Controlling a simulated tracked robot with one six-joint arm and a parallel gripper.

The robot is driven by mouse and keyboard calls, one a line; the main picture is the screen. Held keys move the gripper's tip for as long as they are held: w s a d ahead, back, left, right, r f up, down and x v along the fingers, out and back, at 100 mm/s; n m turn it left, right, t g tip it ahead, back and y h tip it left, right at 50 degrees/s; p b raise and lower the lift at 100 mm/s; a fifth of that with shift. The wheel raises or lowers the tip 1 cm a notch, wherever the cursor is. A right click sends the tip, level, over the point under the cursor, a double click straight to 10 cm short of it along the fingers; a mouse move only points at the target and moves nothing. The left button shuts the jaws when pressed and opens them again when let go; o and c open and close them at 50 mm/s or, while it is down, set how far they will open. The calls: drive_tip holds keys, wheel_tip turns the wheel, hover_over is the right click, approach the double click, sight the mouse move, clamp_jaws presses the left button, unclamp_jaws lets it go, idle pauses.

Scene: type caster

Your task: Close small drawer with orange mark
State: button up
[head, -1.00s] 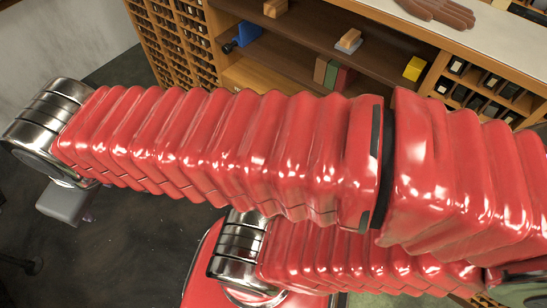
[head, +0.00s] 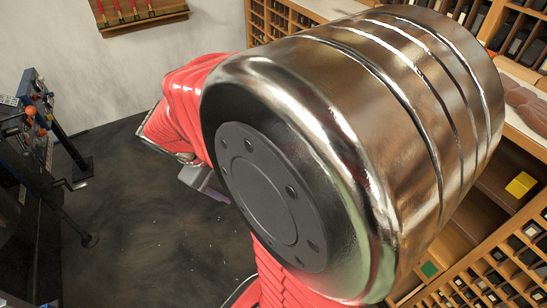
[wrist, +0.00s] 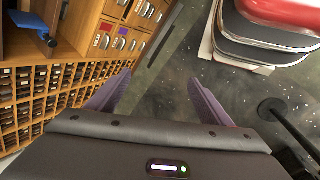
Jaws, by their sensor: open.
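In the wrist view my gripper (wrist: 152,92) is open and empty, its two purple fingers wide apart over the dark floor. Small wooden drawers (wrist: 122,42) with metal label holders sit in the cabinet just beyond and left of the fingers. A few carry coloured marks that look red and purple; I cannot make out a clearly orange one. One edge of the drawer bank juts beside the floor, but I cannot tell which drawer is out. In the head view my arm's large metal joint covers the middle, and only a small part of the gripper (head: 202,180) shows.
The cabinet's pigeonholes (wrist: 38,95) fill the left of the wrist view, with a blue object (wrist: 48,40) on a shelf. A black stand (wrist: 273,108) is at right. In the head view a black machine (head: 35,140) stands left, a yellow block (head: 521,184) right. Floor between is clear.

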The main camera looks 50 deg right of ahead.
drive_tip(key=s+d+f+n+g+h, duration=0.2)
drive_tip(key=d+f+n+g+h, duration=0.1)
drive_tip(key=d+f, duration=0.8)
drive_tip(key=s+d+f+n+g+h, duration=0.2)
drive_tip(key=d+f+n+g+h, duration=0.1)
drive_tip(key=d+f, duration=0.8)
drive_tip(key=s+d+f+n+t, duration=0.1)
drive_tip(key=s+f+n, duration=0.2)
drive_tip(key=f, duration=0.9)
drive_tip(key=s+d+f+n+t+h, duration=0.1)
drive_tip(key=s+f+n, duration=0.3)
drive_tip(key=s+f, duration=0.4)
wheel_tip(320, 180, down, 6)
drive_tip(key=shift+s+r, duration=0.2)
drive_tip(key=shift+s, duration=0.05)
drive_tip(key=shift+d, duration=0.2)
drive_tip(key=x, duration=1.3)
drive_tip(key=shift+d, duration=0.35)
drive_tip(key=shift+s+f, duration=0.1)
drive_tip(key=shift+s, duration=0.05)
